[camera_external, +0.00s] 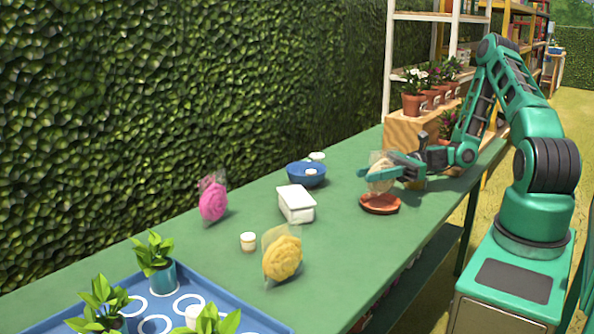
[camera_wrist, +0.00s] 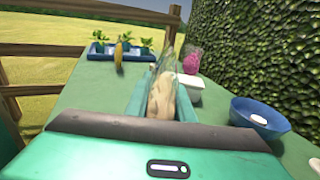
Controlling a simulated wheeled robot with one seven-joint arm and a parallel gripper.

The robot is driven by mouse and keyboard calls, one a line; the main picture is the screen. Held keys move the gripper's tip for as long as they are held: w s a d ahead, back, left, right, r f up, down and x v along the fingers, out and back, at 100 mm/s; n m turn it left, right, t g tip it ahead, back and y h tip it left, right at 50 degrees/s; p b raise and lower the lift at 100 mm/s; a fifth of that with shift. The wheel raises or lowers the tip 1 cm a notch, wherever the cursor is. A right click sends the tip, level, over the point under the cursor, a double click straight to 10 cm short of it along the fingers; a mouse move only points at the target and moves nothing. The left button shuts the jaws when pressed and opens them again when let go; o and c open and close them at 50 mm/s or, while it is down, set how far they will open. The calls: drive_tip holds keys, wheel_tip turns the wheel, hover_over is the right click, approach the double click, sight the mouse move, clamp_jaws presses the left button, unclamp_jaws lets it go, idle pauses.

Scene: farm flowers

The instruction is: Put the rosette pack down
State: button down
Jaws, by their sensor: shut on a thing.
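My gripper (camera_external: 392,172) is shut on a cream rosette pack (camera_external: 380,178) in a clear bag. In the external view the pack is upright, just above or touching a terracotta saucer (camera_external: 380,204); I cannot tell which. The held pack also shows in the wrist view (camera_wrist: 161,97), between the green fingers. A yellow rosette pack (camera_external: 282,258) stands on the table's near part, and a pink rosette pack (camera_external: 213,201) stands near the hedge side. In the wrist view the saucer is hidden.
The green table (camera_external: 350,260) also holds a white lidded box (camera_external: 296,204), a blue bowl (camera_external: 306,175), a small cream jar (camera_external: 248,241) and a blue tray (camera_external: 235,312) with potted plants. A wooden crate (camera_external: 405,133) with flowerpots stands behind my gripper. The table's front right is clear.

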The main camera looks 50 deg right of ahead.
sight(370, 185)
drive_tip(key=shift+f, duration=1.6)
drive_tip(key=c, duration=1.5)
unclamp_jaws()
drive_tip(key=shift+f, duration=0.1)
drive_tip(key=shift+c, duration=0.2)
drive_tip(key=v, duration=1.2)
